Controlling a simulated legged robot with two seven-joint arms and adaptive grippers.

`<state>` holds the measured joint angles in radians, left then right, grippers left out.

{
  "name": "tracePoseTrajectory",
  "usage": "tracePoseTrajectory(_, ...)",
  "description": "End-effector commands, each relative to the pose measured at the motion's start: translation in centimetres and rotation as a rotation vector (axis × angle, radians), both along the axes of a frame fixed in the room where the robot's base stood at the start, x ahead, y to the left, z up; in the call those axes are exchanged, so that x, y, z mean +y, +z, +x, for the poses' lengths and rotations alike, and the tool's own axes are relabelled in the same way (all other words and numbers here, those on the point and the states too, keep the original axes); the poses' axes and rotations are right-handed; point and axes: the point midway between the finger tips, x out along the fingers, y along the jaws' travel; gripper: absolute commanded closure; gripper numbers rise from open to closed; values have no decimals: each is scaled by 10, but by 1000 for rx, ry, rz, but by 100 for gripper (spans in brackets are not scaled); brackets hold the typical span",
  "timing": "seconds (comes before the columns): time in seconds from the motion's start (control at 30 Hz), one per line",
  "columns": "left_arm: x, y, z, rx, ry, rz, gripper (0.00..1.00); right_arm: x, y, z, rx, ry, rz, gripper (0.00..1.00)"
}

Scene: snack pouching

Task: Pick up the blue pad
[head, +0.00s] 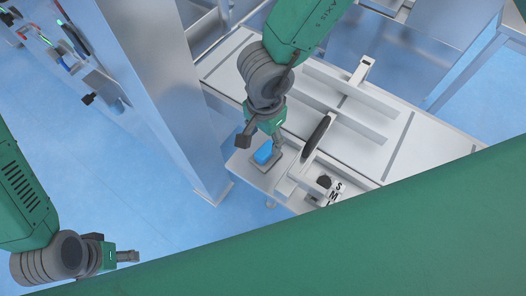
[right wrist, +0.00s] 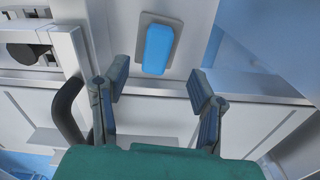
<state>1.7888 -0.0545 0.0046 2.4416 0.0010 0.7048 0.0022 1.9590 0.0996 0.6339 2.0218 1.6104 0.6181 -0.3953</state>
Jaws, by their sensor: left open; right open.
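The blue pad (head: 263,153) lies on a small grey plate at the front left end of the pale workbench. In the right wrist view the whole blue pad (right wrist: 158,48) shows, rounded and upright in the picture, on its grey plate (right wrist: 145,67). My right gripper (head: 261,142) is over this end of the bench, close to the pad. In the right wrist view my right gripper (right wrist: 157,82) is open and empty, with the pad beyond and between its fingertips. My left gripper (head: 128,256) is far from the pad, at lower left, over the blue floor.
A white fixture with a black handle (head: 316,135) stands just right of the pad; the dark handle (right wrist: 70,110) also shows left of my right fingers. A tall metal column (head: 160,90) stands left of the bench. Open floor (head: 150,215) lies at lower left.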

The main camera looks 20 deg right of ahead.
Motion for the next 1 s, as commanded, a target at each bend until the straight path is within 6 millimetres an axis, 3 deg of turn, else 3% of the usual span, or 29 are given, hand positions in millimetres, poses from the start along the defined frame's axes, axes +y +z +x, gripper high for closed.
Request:
tracePoseTrajectory(0.1, 0, -3, 1, -1, 0, 0, 52, -1, -14, 0, 0, 0, 0, 48)
tracePoseTrajectory(0.37, 0, -4, 1, -2, 0, 0, 52, 0, -29, -3, -1, 1, 1, 48)
tracePoseTrajectory(0.6, 0, -7, 1, -2, 0, 0, 52, 3, -65, -4, 1, 1, -1, 48)
tracePoseTrajectory(0.87, 0, -7, 1, -2, 0, 0, 52, 2, -69, -4, -3, 0, 1, 48)
tracePoseTrajectory(1.0, 0, -7, 1, -2, 0, 0, 52, 2, -69, -4, -2, 0, 1, 94)
